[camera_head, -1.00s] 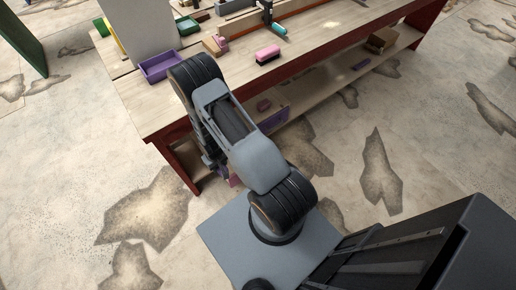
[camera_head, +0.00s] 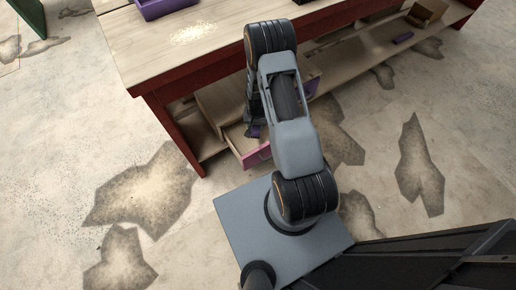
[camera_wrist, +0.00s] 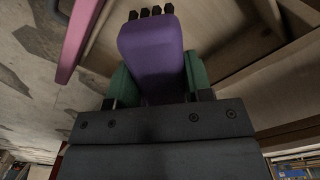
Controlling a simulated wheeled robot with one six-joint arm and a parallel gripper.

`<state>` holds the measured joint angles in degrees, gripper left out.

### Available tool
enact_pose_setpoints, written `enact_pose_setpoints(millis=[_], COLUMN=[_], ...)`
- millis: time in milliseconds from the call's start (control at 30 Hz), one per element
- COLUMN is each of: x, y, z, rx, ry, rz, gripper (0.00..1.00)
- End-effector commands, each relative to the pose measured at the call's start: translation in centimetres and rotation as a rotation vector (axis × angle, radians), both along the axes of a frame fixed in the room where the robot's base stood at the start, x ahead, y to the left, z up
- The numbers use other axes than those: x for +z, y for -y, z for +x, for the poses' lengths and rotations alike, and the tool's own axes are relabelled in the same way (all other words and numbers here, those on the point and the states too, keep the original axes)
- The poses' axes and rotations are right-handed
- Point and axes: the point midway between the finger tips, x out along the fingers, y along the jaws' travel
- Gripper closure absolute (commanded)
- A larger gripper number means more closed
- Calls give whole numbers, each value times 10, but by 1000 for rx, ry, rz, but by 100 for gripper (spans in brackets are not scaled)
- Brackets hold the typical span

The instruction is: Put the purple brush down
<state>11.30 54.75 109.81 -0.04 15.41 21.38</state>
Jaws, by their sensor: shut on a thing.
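The purple brush (camera_wrist: 152,50) fills the middle of the wrist view, with a purple body and black bristle tufts at its far end. My gripper (camera_wrist: 158,82) is shut on it, with a green finger on each side. The brush is held over or in an open wooden drawer with a pink front (camera_wrist: 77,38); I cannot tell if it touches the drawer. In the head view the pink drawer front (camera_head: 257,156) shows below the bench, and my arm hides most of the gripper and brush.
The workbench (camera_head: 200,58) has a wooden top and dark red legs. A purple tray (camera_head: 160,6) stands on it at the top edge. A purple front (camera_head: 312,89) shows under the bench right of my arm. A brown box (camera_head: 426,14) is on the lower shelf. The floor is clear.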

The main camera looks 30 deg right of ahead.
Motion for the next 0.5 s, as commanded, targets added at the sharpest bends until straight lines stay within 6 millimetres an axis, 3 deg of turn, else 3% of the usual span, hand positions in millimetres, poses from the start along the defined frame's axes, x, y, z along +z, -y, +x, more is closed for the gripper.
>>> enact_pose_setpoints(millis=[33, 267, 500], x=[-18, -36, -76], y=[4, 13, 14], z=[2, 6, 6], rx=[-24, -89, -104], ry=[2, 0, -1], rz=[0, 0, 1], gripper=[83, 83, 83])
